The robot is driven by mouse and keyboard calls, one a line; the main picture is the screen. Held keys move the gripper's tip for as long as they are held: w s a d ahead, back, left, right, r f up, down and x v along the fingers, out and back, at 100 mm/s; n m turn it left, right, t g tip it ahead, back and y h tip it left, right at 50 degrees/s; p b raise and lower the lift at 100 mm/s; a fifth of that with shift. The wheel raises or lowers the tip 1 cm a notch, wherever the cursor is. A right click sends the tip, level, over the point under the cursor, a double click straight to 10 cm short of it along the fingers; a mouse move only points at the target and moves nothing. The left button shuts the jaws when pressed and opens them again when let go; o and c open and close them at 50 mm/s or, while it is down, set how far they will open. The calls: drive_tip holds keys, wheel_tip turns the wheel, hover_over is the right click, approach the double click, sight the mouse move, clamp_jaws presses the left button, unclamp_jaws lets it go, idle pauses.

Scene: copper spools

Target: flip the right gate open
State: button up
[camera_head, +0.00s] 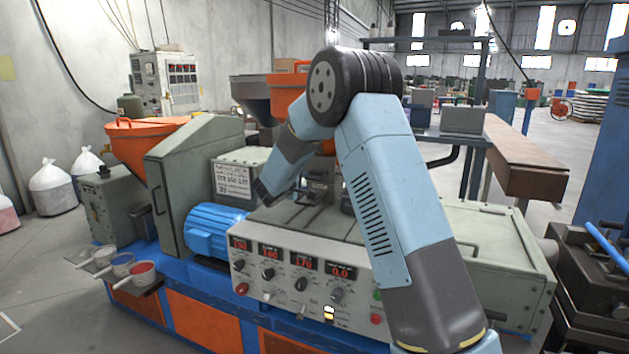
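My arm rises from the lower right, bends at a dark elbow high in the middle, and comes down to the left over the grey machine (493,240). Its dark end, where my gripper (264,193) is, hangs just above the machine's top, behind the blue motor (214,230). The fingers are too small and dark to tell apart. I cannot make out a right gate with certainty. An orange hopper (285,100) stands behind my forearm, and my arm hides much of its lower part. A second orange hopper (146,140) stands at the left.
The control panel (290,285) with red displays and knobs faces me below the gripper. Small trays with cups (122,265) stick out at the left. A dark grey unit with a blue bar (600,275) stands at the right. White sacks (55,188) stand on the floor.

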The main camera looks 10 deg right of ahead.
sight(313, 179)
drive_tip(key=x, duration=0.9)
drive_tip(key=shift+w+d, duration=0.15)
clamp_jaws()
